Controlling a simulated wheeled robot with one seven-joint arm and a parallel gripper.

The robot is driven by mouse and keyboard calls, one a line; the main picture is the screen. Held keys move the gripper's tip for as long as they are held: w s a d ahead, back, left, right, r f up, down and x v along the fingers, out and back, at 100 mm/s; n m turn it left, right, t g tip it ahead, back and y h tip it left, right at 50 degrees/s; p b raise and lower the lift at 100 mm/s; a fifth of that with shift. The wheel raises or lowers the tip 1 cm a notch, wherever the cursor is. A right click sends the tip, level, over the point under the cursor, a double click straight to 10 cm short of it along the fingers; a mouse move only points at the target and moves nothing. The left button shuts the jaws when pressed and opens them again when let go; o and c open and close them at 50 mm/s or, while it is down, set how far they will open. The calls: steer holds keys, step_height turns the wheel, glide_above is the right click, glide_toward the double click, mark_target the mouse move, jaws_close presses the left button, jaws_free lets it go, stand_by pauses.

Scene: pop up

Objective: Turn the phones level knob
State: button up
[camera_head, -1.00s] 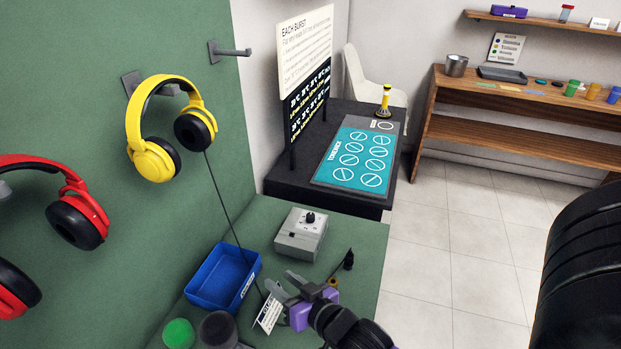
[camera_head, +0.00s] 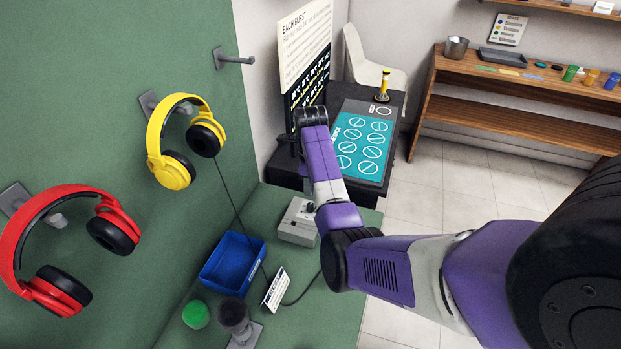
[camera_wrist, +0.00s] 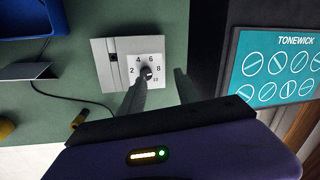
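The grey box (camera_head: 297,221) stands on the green bench top in the head view, partly covered by my arm. In the wrist view its white dial plate (camera_wrist: 157,63) carries numbers from 2 to 10, with a small dark knob (camera_wrist: 147,73) in it. My gripper (camera_wrist: 161,76) is open over the right part of the box. The left fingertip overlaps the knob, and I cannot tell whether it touches. In the head view the fingers are hidden.
A blue tray (camera_head: 232,263) stands left of the box, with a small white card (camera_head: 275,288) beside it. A black cable (camera_wrist: 75,98) lies near the box. Yellow headphones (camera_head: 174,147) and red headphones (camera_head: 62,230) hang on the green wall. The teal mat (camera_head: 362,146) lies beyond.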

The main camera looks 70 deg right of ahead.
mark_target(311, 205)
steer(key=shift+s+a+r+m+g+y, duration=0.45)
steer(key=shift+a+r+m+y, duration=0.25)
steer(key=shift+m, duration=0.3)
steer(key=shift+s+a+f, duration=0.1)
steer(key=shift+f, duration=0.6)
step_height(311, 205, down, 8)
steer(key=b, duration=0.5)
steer(key=shift+r, duration=0.3)
steer(key=c, duration=0.7)
